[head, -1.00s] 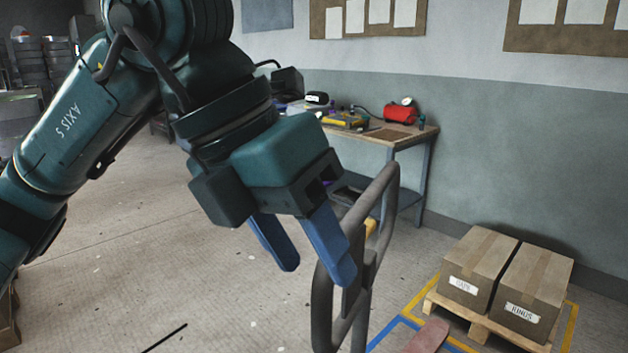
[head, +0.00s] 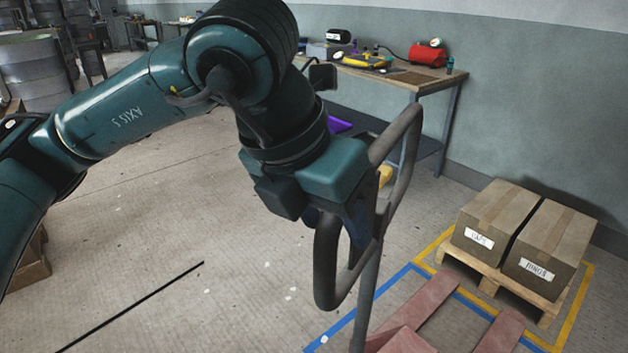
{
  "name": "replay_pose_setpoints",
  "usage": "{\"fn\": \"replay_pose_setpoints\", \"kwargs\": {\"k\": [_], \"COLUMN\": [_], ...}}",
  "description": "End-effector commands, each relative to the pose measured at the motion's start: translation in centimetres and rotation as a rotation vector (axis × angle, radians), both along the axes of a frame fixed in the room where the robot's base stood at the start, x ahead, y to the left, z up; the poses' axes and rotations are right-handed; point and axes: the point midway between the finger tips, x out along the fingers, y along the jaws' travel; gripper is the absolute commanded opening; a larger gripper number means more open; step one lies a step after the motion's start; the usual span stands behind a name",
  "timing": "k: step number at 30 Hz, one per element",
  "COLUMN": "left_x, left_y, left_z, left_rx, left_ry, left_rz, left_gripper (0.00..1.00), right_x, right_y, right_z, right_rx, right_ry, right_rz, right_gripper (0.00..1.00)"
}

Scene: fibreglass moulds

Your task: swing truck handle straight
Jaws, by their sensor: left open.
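The truck handle is a grey looped bar (head: 328,268) on an upright shaft (head: 366,300), standing right of centre in the head view. It looks tilted and turned to one side. The red forks of the truck (head: 428,302) show at the bottom right. My left gripper (head: 357,232) points down at the handle loop, its blue fingers partly hidden behind its own body and the loop. It is open; I cannot tell whether a finger touches the bar. My right gripper is out of view.
Two cardboard boxes (head: 516,236) sit on a wooden pallet (head: 494,276) at the right, inside yellow floor tape. Blue tape (head: 338,325) runs by the truck. A workbench (head: 408,82) with tools stands behind against the wall. Floor to the left is mostly clear.

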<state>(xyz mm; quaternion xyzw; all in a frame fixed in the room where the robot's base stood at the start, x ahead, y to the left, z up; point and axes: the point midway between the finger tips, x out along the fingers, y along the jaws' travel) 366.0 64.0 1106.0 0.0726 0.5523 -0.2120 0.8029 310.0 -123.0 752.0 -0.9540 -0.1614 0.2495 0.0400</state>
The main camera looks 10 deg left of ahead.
Motion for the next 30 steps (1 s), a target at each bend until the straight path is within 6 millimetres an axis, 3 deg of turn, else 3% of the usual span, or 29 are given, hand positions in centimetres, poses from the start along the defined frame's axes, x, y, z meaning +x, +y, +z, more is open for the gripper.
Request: {"fn": "replay_pose_setpoints", "kwargs": {"k": [6,17,30], "left_x": [0.6,0.7,0.7], "left_y": [-0.6,-0.7,-0.7], "left_z": [-1.9,-2.2,-2.2], "left_rx": [0.000,-0.001,-0.001], "left_ry": [0.001,-0.001,-0.001], "left_rz": [-0.001,-0.001,0.000], "left_gripper": [0.50,0.49,0.13], "right_x": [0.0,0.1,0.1], "right_y": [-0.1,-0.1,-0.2], "right_z": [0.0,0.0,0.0], "right_rx": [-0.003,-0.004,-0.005], "right_ry": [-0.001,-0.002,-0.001], "right_rz": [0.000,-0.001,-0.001], "right_gripper": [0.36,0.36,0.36]}}
